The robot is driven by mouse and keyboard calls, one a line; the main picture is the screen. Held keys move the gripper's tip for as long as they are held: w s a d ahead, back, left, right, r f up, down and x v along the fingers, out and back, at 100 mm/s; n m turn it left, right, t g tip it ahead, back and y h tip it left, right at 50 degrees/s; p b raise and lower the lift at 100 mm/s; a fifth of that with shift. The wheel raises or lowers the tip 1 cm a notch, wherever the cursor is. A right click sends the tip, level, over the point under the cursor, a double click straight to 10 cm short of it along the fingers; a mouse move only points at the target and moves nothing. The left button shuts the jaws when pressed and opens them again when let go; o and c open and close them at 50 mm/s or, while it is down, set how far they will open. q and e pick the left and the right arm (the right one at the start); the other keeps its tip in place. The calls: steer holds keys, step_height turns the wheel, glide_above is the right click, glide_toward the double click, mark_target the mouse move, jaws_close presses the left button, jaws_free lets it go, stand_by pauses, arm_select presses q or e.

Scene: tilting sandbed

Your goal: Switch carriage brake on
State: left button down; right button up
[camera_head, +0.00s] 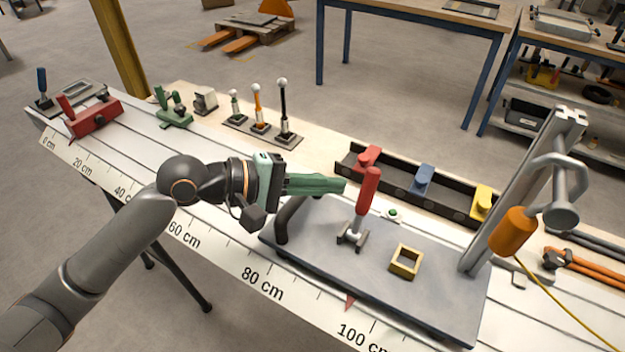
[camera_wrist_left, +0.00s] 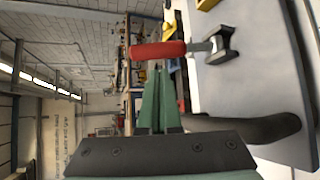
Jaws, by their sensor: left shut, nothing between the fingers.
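A lever with a red handle (camera_head: 367,191) stands nearly upright, its top leaning slightly right, on a grey carriage plate (camera_head: 320,228). The metal bracket (camera_head: 352,236) at its foot is fixed to the plate. In the left wrist view the red handle (camera_wrist_left: 158,50) lies across the picture just past the fingertips. My left gripper (camera_head: 343,186) is shut and empty, its green fingers pointing at the handle from the left. The tips look very close to the handle; I cannot tell whether they touch it. My right gripper is not in view.
A green button or lamp (camera_head: 392,213) and a yellow square frame (camera_head: 406,262) are near the lever. A black curved handle (camera_head: 287,215) rises at the plate's left side. A metal post (camera_head: 520,190) with an orange cylinder (camera_head: 512,232) stands right. A black rail (camera_head: 415,186) lies behind.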

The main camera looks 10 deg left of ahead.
mark_target(364, 204)
arm_select(q)
steer(key=x, duration=0.5)
